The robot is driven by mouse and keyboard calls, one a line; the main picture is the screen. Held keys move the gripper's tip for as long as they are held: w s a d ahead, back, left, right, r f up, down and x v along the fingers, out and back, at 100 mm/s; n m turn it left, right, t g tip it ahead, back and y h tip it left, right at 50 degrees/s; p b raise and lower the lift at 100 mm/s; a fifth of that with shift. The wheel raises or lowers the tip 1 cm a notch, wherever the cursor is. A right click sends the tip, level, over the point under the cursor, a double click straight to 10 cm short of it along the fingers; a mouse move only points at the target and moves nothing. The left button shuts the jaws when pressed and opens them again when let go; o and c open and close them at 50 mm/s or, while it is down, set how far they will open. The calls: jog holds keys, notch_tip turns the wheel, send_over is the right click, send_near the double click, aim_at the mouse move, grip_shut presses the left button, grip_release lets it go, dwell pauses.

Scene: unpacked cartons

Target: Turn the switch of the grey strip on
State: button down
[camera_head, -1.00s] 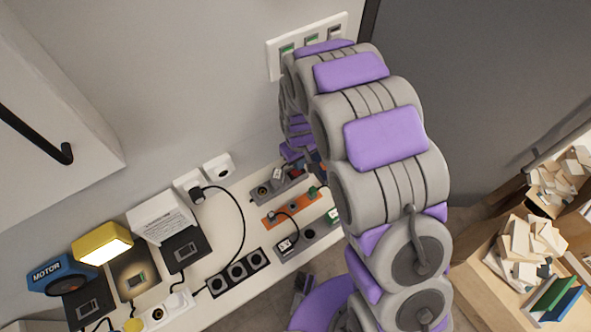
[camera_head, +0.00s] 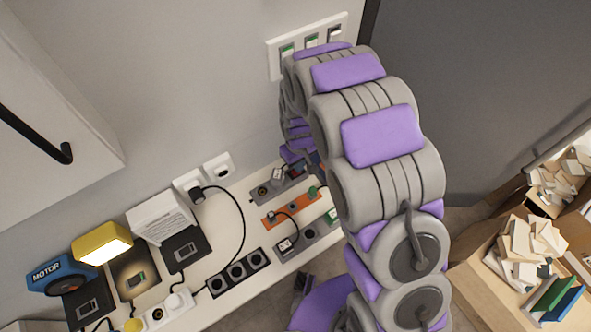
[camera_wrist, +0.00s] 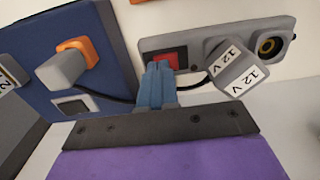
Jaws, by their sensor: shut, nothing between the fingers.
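A grey strip (camera_wrist: 195,46) lies across the top of the wrist view. It has a red switch (camera_wrist: 170,61) at its left, a grey plug marked 12 V (camera_wrist: 235,70) in the middle and a round socket (camera_wrist: 268,45) at its right. My gripper (camera_wrist: 160,68) is shut and empty, its blue fingertips in front of the red switch and partly covering it. I cannot tell whether they touch. A grey strip with a similar plug (camera_head: 268,193) shows at the back of the counter in the head view.
A blue panel (camera_wrist: 75,20) with an orange-collared plug stands left of my fingers. An orange strip (camera_head: 279,216), another grey strip (camera_head: 288,253) with a green switch and a black strip (camera_head: 218,285) lie on the counter. A black cable runs behind my fingers.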

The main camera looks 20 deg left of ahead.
jog(key=shift+f, duration=0.3)
jog(key=shift+r+p, duration=1.3)
jog(key=shift+r, duration=2.2)
jog(key=s+d+r+m, duration=0.3)
jog(key=s+d+r, duration=0.1)
jog(key=d+r, duration=0.45)
jog(key=s+d+r+m, duration=0.2)
jog(key=s+d+r, duration=0.3)
jog(key=d+r, duration=0.35)
jog(key=s+d+r+m+g, duration=0.1)
jog(key=s+d+r+m, duration=0.1)
jog(key=s+d, duration=0.3)
jog(key=s+d+r+m, duration=0.2)
jog(key=s+d+r, duration=0.1)
jog(key=s, duration=0.9)
jog(key=shift+s+d+m+g, duration=0.35)
jog(key=shift+d+m+g, duration=0.05)
jog(key=shift+d, duration=0.5)
